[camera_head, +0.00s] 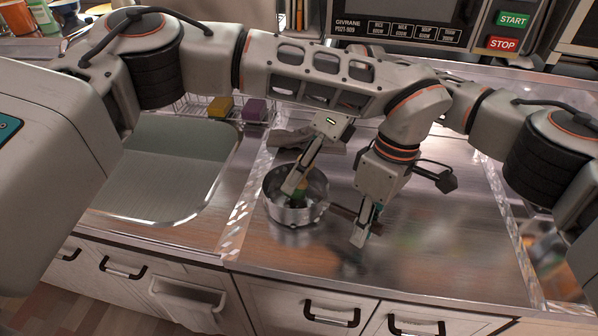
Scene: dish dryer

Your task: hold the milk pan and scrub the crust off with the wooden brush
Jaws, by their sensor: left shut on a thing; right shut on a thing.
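The milk pan (297,215) is a round metal pan standing on the steel counter, left of the middle, its open top up. Its dark handle (343,212) points right. My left gripper (365,228) is shut on the handle. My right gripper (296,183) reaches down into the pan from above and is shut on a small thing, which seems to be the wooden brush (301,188). Most of that thing is hidden by the fingers and the pan wall. The crust inside the pan cannot be made out.
A sink basin (150,190) lies to the left. Behind it, a wire rack holds a yellow sponge (220,106) and a purple sponge (254,110). A machine with START and STOP buttons (512,20) stands at the back. The counter (440,245) right of the pan is clear.

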